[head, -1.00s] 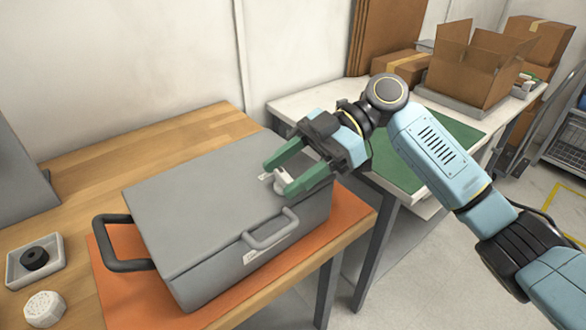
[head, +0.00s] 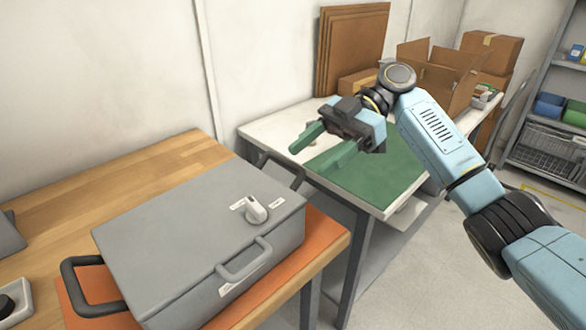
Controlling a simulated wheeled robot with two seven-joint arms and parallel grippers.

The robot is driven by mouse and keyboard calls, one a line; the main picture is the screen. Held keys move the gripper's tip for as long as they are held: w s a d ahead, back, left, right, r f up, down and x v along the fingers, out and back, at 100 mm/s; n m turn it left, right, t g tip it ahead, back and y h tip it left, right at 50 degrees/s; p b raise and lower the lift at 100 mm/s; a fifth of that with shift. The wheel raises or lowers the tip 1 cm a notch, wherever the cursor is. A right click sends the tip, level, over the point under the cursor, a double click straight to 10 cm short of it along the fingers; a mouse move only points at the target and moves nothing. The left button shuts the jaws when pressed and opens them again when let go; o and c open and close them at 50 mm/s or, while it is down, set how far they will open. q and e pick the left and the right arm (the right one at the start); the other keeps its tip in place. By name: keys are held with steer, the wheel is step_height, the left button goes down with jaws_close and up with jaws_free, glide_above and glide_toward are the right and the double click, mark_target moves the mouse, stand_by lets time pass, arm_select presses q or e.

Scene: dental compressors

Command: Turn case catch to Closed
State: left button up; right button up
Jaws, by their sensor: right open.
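The grey case (head: 185,235) sits shut on an orange mat (head: 328,237) on the wooden table. Its catch, a pale grey knob (head: 257,210), is on the lid near the right end, with a small white label on either side; the label text is too small to read. My right gripper (head: 312,155) has green fingers, is open and empty, and hangs up and to the right of the knob, apart from it. My left gripper is not in view.
The case has a front handle (head: 243,258) and a dark side handle (head: 82,285) at left. A white bench with a green mat (head: 385,185) stands behind right, with an open cardboard box (head: 440,75). A tray (head: 15,300) is at lower left.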

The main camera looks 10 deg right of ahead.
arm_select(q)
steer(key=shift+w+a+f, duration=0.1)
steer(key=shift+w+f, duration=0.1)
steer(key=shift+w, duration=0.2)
arm_select(e)
steer(key=shift+v, duration=0.9)
steer(key=shift+d+f, duration=0.1)
steer(key=shift+f, duration=0.1)
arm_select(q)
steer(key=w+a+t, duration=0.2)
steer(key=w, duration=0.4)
arm_select(e)
steer(key=t+h+p, duration=0.4)
steer(key=h+p, duration=0.4)
steer(key=p, duration=1.6)
glide_toward(256, 203)
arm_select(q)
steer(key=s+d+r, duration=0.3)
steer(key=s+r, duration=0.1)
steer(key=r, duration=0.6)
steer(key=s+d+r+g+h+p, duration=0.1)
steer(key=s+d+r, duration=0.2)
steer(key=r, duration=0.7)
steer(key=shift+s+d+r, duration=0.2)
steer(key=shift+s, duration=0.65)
arm_select(e)
steer(key=x, duration=0.8)
steer(key=shift+s+f, duration=0.1)
steer(key=shift+f, duration=0.15)
